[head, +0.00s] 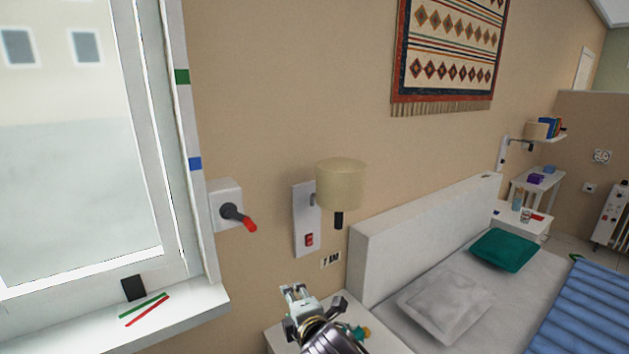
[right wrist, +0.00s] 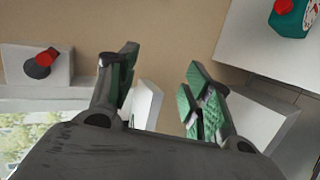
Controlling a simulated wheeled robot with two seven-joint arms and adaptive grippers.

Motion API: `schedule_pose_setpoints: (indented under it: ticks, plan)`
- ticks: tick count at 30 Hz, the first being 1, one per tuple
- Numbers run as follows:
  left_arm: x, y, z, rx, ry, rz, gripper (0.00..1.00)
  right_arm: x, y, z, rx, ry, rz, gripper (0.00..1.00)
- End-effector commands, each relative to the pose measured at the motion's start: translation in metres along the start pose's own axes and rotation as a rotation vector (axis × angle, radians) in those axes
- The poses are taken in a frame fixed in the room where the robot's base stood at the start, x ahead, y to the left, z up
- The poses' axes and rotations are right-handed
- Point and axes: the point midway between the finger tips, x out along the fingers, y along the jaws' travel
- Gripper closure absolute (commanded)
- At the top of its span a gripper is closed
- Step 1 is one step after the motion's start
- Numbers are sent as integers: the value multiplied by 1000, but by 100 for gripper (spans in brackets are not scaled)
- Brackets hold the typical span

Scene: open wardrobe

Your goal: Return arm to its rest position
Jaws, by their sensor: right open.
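My right gripper (head: 298,292) shows at the bottom centre of the head view, in front of the white bedside table and below the wall lamp. In the right wrist view its two green-padded fingers (right wrist: 168,85) are spread apart, with nothing held between them. A grey box with a red-tipped lever (right wrist: 42,62) shows to the left of the fingers there. The same lever (head: 238,215) is on the wall beside the window in the head view, apart from the gripper. My left gripper is not in view.
The wall lamp (head: 341,184) has a plate with a red switch (head: 309,240). The bedside table (head: 284,338) lies under my gripper, close to the white headboard (head: 400,235). A teal object (right wrist: 291,18) shows top right.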

Motion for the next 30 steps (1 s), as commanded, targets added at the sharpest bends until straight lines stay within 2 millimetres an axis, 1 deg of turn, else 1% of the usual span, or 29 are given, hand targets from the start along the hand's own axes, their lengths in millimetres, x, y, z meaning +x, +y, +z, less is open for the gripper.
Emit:
schedule_pose_setpoints:
  ticks: [1,6,9,12,16,22,26,30]
  plan:
    - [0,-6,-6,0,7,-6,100,-2,-10,6,59,-6,-25,50]
    - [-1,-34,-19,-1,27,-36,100,-10,-40,26,254,-37,-102,50]
    - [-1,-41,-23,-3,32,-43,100,-16,-58,38,366,-62,-146,50]
    - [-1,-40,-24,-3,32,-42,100,-22,-77,49,477,-89,-189,50]
    - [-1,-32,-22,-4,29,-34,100,-33,-103,64,620,-132,-243,50]
    - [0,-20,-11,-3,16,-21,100,-52,-144,86,831,-212,-324,50]
    - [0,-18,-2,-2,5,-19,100,-67,-172,99,964,-275,-372,50]
    - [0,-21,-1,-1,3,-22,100,-85,-201,113,1102,-349,-419,50]
